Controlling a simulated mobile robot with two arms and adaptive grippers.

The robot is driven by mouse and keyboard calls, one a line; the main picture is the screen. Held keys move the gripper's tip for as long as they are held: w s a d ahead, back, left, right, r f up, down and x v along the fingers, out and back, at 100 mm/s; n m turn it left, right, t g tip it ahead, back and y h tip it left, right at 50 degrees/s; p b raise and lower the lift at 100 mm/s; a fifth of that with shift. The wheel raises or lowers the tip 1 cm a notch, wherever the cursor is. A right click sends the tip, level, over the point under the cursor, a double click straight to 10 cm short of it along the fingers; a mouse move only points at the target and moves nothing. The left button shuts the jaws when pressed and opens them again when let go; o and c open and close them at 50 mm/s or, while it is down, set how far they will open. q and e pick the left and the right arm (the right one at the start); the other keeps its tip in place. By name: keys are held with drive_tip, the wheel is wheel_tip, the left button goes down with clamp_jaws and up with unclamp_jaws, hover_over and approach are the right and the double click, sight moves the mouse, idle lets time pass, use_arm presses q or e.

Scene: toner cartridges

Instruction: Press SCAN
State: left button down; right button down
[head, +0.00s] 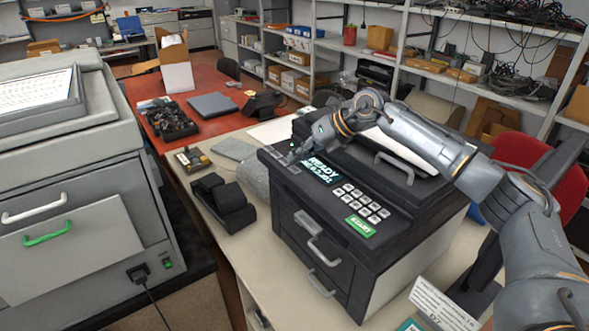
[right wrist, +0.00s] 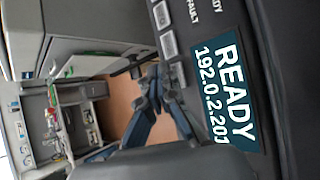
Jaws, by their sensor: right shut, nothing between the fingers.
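The black printer (head: 330,215) stands on the table, its panel facing me. Its lit display (head: 322,171) reads READY with a number line below; it also shows in the right wrist view (right wrist: 225,85). Small grey buttons (head: 281,160) sit left of the display, and several show in the right wrist view (right wrist: 169,45). I cannot read a SCAN label on any. My right gripper (head: 293,156) is shut and empty over the panel's left end, by these buttons. In the right wrist view, its fingers (right wrist: 157,80) are close to the button row; contact cannot be told. My left gripper is not in view.
A keypad (head: 361,203) and a green START button (head: 360,226) are right of the display. A black device (head: 222,203) lies on the table left of the printer. A large grey machine (head: 75,190) stands at the left. A white sign (head: 445,305) is at the front right.

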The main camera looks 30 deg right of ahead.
sight(298, 170)
drive_tip(key=shift+f, duration=0.1)
drive_tip(key=shift+f, duration=0.3)
drive_tip(key=shift+f+b, duration=0.4)
drive_tip(key=shift+b, duration=0.05)
idle(0.7)
idle(0.4)
drive_tip(key=shift+r+p, duration=0.65)
drive_tip(key=shift+r, duration=0.15)
drive_tip(key=shift+r+p, duration=1.95)
drive_tip(key=shift+r, duration=0.6)
